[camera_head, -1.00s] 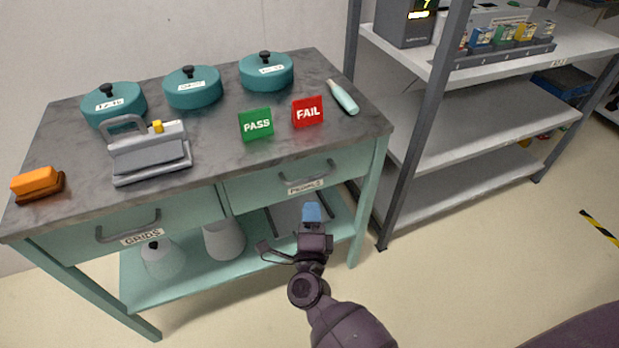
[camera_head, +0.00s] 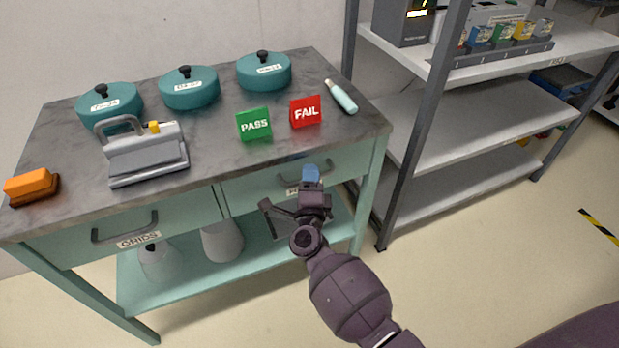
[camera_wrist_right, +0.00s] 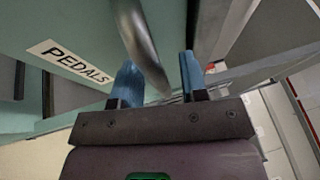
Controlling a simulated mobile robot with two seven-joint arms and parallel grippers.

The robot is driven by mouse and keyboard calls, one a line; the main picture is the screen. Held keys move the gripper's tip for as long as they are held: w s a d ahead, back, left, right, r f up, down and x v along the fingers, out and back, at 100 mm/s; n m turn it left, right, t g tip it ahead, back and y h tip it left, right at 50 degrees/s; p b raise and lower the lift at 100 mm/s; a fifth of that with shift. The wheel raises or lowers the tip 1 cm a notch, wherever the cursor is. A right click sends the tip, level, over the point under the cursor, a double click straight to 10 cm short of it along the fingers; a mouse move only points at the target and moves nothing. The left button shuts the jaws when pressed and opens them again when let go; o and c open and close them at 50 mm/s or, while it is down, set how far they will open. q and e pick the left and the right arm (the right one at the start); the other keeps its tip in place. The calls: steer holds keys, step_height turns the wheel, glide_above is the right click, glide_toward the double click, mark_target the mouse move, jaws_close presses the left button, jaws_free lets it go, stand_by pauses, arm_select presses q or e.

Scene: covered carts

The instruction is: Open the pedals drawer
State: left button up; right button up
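The pedals drawer (camera_head: 250,190) is the right-hand drawer of the green cart, and its front looks flush with the cart. Its "PEDALS" label (camera_wrist_right: 70,62) reads clearly in the right wrist view; in the head view my gripper covers most of it. The drawer's grey handle (camera_head: 291,180) is partly hidden by my right gripper (camera_head: 311,174). In the right wrist view, the handle (camera_wrist_right: 143,45) reaches between the two blue fingertips of the right gripper (camera_wrist_right: 160,78). The fingers stand apart, with visible gaps beside the handle. My left gripper is not in view.
The cart top (camera_head: 220,150) holds teal lidded pots, a press-like device (camera_head: 145,155), PASS (camera_head: 254,124) and FAIL (camera_head: 305,111) signs, and an orange brush (camera_head: 31,186). The grids drawer (camera_head: 120,228) is at left. A grey shelf rack (camera_head: 470,130) stands at right.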

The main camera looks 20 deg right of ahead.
jaws_close()
steer(key=shift+s, duration=0.15)
arm_select(q)
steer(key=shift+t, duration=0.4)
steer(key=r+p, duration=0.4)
steer(key=p, duration=0.1)
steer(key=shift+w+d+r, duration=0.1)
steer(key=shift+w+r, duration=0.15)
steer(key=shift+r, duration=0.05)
arm_select(e)
steer(key=s+d, duration=0.1)
steer(key=s, duration=3.3)
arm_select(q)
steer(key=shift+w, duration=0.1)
arm_select(e)
steer(key=shift+d, duration=0.1)
steer(key=shift+c, duration=0.4)
jaws_free()
steer(key=shift+o, duration=0.4)
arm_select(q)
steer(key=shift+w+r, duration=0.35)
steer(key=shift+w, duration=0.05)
